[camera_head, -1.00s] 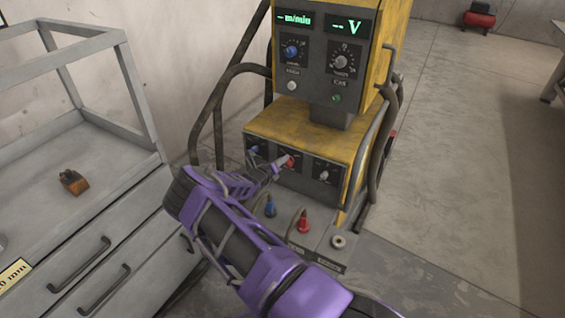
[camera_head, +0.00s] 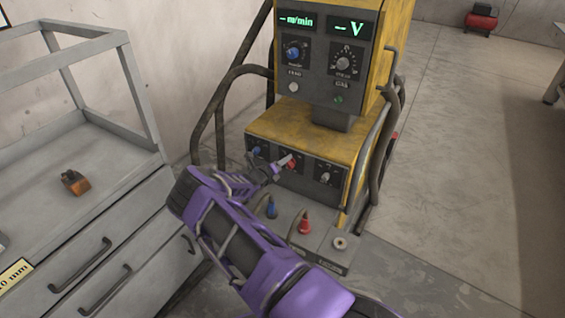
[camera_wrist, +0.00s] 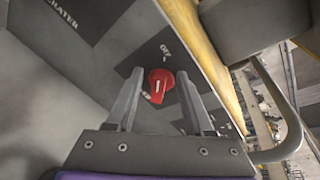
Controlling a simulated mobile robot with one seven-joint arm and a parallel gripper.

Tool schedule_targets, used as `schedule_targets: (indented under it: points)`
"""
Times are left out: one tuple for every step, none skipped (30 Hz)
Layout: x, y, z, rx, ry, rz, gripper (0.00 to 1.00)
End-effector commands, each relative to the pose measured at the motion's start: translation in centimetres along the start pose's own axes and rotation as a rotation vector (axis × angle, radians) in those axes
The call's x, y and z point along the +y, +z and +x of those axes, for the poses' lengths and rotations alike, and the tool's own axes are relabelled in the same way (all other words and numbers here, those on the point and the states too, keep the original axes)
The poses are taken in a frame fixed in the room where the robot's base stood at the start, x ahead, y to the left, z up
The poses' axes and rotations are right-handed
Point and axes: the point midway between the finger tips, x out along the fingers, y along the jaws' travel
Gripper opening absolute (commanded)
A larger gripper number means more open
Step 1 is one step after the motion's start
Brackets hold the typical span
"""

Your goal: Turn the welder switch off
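The welder (camera_head: 305,137) is a yellow and dark grey machine with lit green displays. Its red switch (camera_head: 291,162) is the middle knob on the lower panel. In the wrist view the red switch (camera_wrist: 161,84) lies between the two fingers, with a white line on its face and the word OFF printed above it. My gripper (camera_head: 284,164) reaches the lower panel from the left; in the wrist view the gripper (camera_wrist: 160,88) is open, with a finger on each side of the knob and gaps showing. How deep the fingertips reach around the knob is hard to tell.
A blue knob (camera_head: 257,152) and a grey knob (camera_head: 325,178) flank the switch. Blue (camera_head: 271,208) and red (camera_head: 304,224) cable plugs stand below. A grey drawer cabinet (camera_head: 110,225) is at left, with an orange-brown object (camera_head: 74,182) on it.

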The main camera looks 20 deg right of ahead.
Motion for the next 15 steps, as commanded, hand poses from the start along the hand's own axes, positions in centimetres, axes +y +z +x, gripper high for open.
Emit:
schedule_targets:
  points:
    - [0.0,0.0,0.0,0.0,0.0,0.0,0.52]
    - [0.0,0.0,0.0,0.0,0.0,0.0,0.52]
    - [0.0,0.0,0.0,0.0,0.0,0.0,0.52]
    - [0.0,0.0,0.0,0.0,0.0,0.0,0.52]
    - [0.0,0.0,0.0,0.0,0.0,0.0,0.52]
    - [0.0,0.0,0.0,0.0,0.0,0.0,0.52]
    - [0.0,0.0,-0.1,0.0,0.0,0.0,0.52]
    - [0.0,0.0,-0.2,0.0,0.0,0.0,0.52]
    - [0.0,0.1,-0.5,0.0,0.001,0.0,0.52]
    - [0.0,0.1,-0.8,0.0,0.001,0.0,0.52]
    - [-0.1,0.1,-1.1,0.0,0.001,-0.001,0.52]
    - [0.0,0.2,-1.8,-0.001,0.002,0.0,0.52]
    - [-0.1,0.2,-2.3,-0.001,0.002,-0.001,0.52]
    - [-0.1,0.3,-2.9,-0.001,0.002,-0.002,0.52]
    - [-0.1,0.3,-3.8,-0.001,0.002,-0.001,0.52]
